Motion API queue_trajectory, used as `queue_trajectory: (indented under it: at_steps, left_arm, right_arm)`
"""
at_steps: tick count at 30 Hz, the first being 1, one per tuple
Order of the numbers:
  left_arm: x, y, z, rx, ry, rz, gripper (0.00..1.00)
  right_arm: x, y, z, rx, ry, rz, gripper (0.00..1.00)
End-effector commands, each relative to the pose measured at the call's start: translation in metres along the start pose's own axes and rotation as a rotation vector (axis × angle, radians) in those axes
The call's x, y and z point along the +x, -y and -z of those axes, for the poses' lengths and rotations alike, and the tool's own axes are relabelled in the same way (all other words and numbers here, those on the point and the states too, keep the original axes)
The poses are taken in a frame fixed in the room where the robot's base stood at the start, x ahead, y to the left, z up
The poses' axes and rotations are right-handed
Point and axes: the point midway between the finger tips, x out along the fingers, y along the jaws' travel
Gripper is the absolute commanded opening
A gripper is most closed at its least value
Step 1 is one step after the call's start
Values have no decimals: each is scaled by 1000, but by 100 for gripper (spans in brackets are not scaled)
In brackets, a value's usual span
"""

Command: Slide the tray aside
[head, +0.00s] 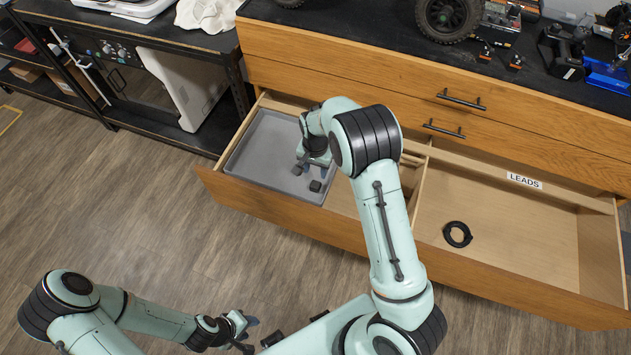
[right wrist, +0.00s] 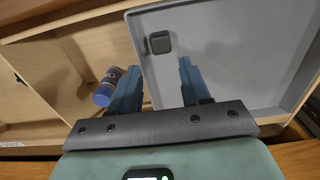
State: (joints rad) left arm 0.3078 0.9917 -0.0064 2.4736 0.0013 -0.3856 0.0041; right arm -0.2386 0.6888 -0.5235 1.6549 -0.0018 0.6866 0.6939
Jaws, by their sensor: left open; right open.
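The grey tray (head: 250,155) is a shallow rectangle in the left part of the open drawer. It also shows in the right wrist view (right wrist: 235,45). My right gripper (head: 308,176) is low over the tray's right side in the head view. In the right wrist view, my open right gripper (right wrist: 157,82) has one finger on each side of the tray's near left wall, with no visible contact. A small dark square block (right wrist: 160,42) lies in the tray. My left gripper (head: 248,328) is open and empty, in front of the drawer. My right arm hides part of the tray.
A blue cylinder (right wrist: 107,87) lies in the drawer beside the tray. A black coiled lead (head: 457,234) lies in the right compartment, past a wooden divider (head: 421,180). The drawer's front panel (head: 270,205) borders the tray.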

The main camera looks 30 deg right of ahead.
Motion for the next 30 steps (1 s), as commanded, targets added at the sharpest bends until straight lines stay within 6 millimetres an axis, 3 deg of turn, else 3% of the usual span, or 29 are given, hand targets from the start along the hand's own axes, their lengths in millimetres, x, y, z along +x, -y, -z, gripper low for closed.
queue_trajectory:
  at_steps: [6,12,18,27,29,30]
  left_arm:
    - [1,0,-1,0,1,0,43]
    - [1,0,0,1,0,0,43]
    - [0,0,0,1,0,-1,43]
    - [0,0,0,1,0,0,43]
    - [0,0,0,1,0,0,43]
    - [0,0,0,1,0,0,43]
  right_arm:
    - [50,-1,0,1,2,-4,47]
    - [83,0,0,0,1,-1,47]
    - [98,0,0,-1,0,1,47]
    - [100,1,0,-1,0,1,47]
    - [100,1,0,-1,0,1,31]
    - [100,1,0,-1,0,1,18]
